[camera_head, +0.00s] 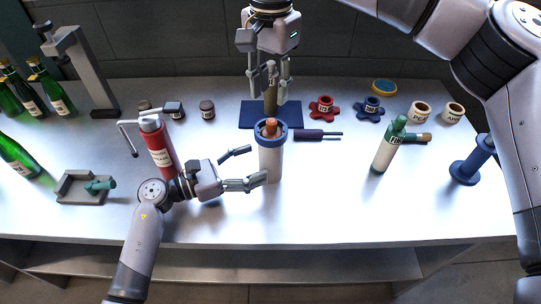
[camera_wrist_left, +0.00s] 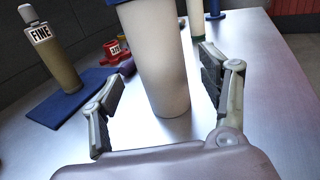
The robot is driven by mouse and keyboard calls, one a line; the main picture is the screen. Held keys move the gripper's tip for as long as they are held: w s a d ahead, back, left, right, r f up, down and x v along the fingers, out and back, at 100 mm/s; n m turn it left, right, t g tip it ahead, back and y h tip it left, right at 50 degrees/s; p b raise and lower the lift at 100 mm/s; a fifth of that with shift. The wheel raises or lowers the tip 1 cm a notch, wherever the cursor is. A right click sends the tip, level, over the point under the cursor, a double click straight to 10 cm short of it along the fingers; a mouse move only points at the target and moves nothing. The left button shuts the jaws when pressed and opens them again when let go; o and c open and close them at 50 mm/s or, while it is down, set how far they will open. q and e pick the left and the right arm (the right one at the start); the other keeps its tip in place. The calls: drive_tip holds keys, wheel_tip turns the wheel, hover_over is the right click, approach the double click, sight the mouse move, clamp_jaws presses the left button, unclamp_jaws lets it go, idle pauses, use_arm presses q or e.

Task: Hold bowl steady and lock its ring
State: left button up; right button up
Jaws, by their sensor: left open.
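The bowl, a white upright cylinder (camera_head: 270,165) with a blue ring (camera_head: 262,137) at its top, stands on the bench; an orange-brown tip rises through the ring. My left gripper (camera_head: 257,163) is open beside it, and the white cylinder (camera_wrist_left: 158,65) shows between the spread fingers in the left wrist view. I cannot tell whether a finger touches it. My right gripper (camera_head: 269,82) is above the blue mat (camera_head: 251,122), with its fingers apart on either side of a bronze bottle-like tool (camera_head: 271,98). That tool reads FINE in the left wrist view (camera_wrist_left: 60,65).
A red bottle (camera_head: 160,150) stands near my left arm. A dark-handled tool (camera_head: 308,134), red knob (camera_head: 323,108) and blue knob (camera_head: 370,109) lie behind and right. A green-topped bottle (camera_head: 385,155) stands right. The bench front is clear.

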sight(260, 161)
use_arm(q)
drive_tip(key=shift+x, duration=2.7)
drive_tip(key=shift+c, duration=0.2)
drive_tip(key=c, duration=1.5)
